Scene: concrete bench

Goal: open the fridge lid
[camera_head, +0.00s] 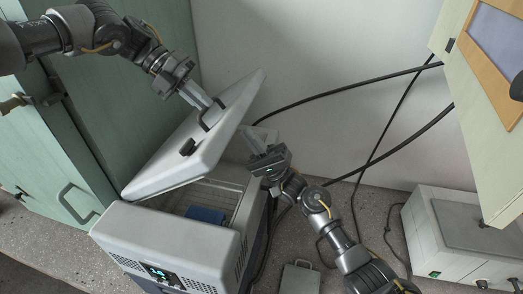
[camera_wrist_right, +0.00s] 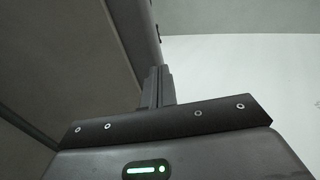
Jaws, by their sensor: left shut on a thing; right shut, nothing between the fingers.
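The fridge (camera_head: 165,232) is a light grey box with a lit display on its front. Its lid (camera_head: 163,172) is tilted partly open, with a gap showing the inside. My left gripper (camera_head: 206,104) is shut on the dark lid handle (camera_head: 213,117) on the lid's upper face. My right gripper (camera_head: 248,136) is shut and empty beside the lid's right edge. In the right wrist view its closed fingers (camera_wrist_right: 158,86) are close to a grey panel (camera_wrist_right: 82,50), which looks like the lid's underside; contact cannot be told.
A blue item (camera_head: 206,214) lies inside the fridge. Green cabinets (camera_head: 75,150) stand at the left and behind. Black cables (camera_head: 345,88) run along the white wall at the right. A white box (camera_head: 455,235) sits at the lower right.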

